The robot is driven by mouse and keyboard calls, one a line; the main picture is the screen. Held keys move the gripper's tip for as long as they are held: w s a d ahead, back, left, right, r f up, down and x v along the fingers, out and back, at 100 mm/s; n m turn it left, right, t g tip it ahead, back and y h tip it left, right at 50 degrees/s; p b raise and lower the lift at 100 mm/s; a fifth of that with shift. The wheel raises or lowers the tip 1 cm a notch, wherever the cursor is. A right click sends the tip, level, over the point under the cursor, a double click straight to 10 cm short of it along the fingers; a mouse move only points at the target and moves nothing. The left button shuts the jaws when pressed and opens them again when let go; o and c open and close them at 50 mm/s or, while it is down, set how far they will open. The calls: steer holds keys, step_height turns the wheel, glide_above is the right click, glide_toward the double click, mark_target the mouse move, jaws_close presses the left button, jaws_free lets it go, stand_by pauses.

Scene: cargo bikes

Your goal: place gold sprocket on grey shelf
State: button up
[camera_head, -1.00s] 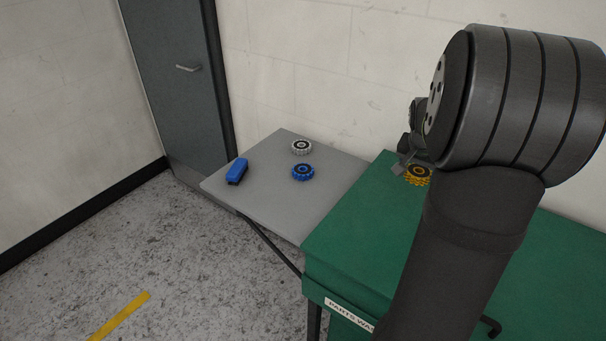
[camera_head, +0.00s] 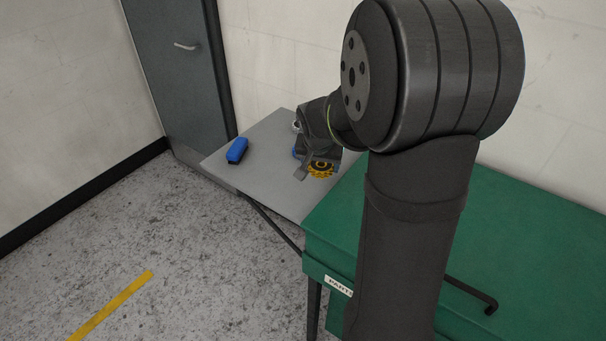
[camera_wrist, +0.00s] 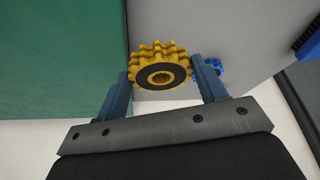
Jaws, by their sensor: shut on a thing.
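The gold sprocket (camera_wrist: 160,70) is held between the two fingers of my gripper (camera_wrist: 162,85) in the wrist view. It has a dark ring around its centre hole. In the head view the gold sprocket (camera_head: 321,169) shows below my gripper (camera_head: 312,172), over the right part of the grey shelf (camera_head: 225,165). The sprocket's height above the shelf is hard to judge. My arm hides part of the shelf's right side.
A blue block-like object (camera_head: 237,150) lies on the shelf's left part. A blue sprocket (camera_wrist: 213,66) and a silver sprocket (camera_head: 296,126) are mostly hidden by my gripper. The green bench (camera_head: 520,230) adjoins the shelf on the right. Bare shelf shows at front left.

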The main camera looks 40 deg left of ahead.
glide_above(306, 183)
steer(key=s, duration=0.1)
steer(key=f, duration=0.2)
steer(key=shift+s+d+f, duration=0.15)
steer(key=shift+s+f, duration=0.05)
steer(key=shift+f, duration=2.1)
steer(key=shift+f, duration=0.1)
steer(key=o, duration=1.3)
steer(key=shift+f, duration=0.1)
steer(key=shift+c, duration=0.2)
steer(key=v, duration=1.2)
